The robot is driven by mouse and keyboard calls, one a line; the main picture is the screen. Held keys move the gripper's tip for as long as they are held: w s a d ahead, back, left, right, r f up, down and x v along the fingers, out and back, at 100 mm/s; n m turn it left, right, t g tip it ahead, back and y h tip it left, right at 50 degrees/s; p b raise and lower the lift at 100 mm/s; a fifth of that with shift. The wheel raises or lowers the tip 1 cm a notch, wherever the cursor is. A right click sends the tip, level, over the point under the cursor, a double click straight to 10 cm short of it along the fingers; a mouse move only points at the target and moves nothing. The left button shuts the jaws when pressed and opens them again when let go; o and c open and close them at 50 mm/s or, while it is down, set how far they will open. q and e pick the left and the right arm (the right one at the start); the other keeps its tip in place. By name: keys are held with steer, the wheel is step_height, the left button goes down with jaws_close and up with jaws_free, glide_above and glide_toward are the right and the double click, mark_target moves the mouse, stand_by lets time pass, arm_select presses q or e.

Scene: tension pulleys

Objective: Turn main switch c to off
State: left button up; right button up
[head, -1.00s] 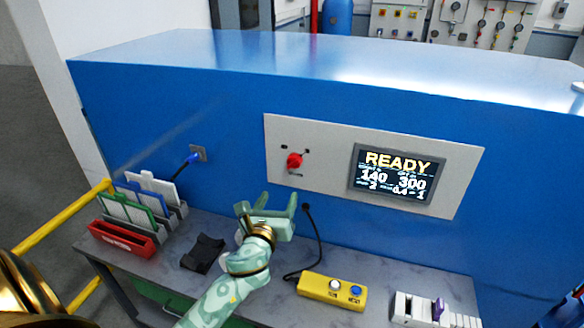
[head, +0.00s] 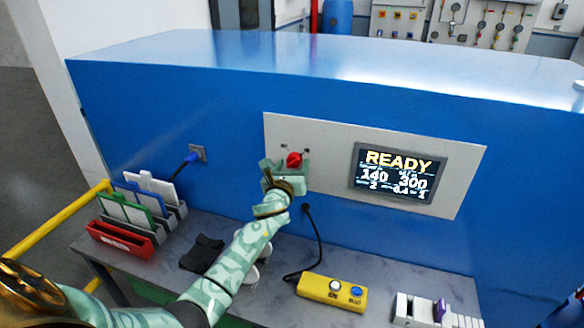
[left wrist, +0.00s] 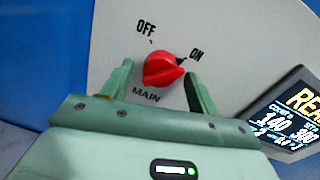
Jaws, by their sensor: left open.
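The main switch is a red rotary knob (head: 294,160) on the grey panel of the blue machine. In the left wrist view the red knob (left wrist: 162,70) has its pointed end turned toward the ON mark at its upper right. The OFF mark is at its upper left and MAIN is printed below. My left gripper (head: 285,168) is open in front of the knob. In the left wrist view its two fingers (left wrist: 158,85) stand on either side of the knob's lower part, apart from it as far as I can see. My right gripper cannot be made out.
A display (head: 397,174) reading READY sits right of the knob. On the grey bench (head: 240,295) below are a yellow button box (head: 332,292) with a cable, a dark holder (head: 202,252), a rack of cards (head: 140,208) and a white block (head: 412,310).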

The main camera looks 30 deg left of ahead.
arm_select(q)
steer(key=c, duration=1)
steer(key=shift+o, duration=0.2)
steer(key=shift+n, duration=0.3)
steer(key=n+p, duration=0.1)
steer(key=n, duration=0.3)
steer(key=shift+r+p, duration=0.1)
steer(key=shift+p, duration=0.2)
steer(key=n, duration=0.2)
steer(key=n+p, duration=0.1)
steer(key=n, duration=0.1)
steer(key=shift+r+n+g+h, duration=0.1)
steer(key=shift+n+g+h, duration=0.2)
steer(key=n+p, duration=0.1)
steer(key=n, duration=0.3)
steer(key=shift+h+p, duration=0.3)
steer(key=shift+p, duration=0.05)
steer(key=shift+n+p, duration=0.55)
steer(key=shift+n, duration=1.35)
steer(key=shift+h, duration=0.3)
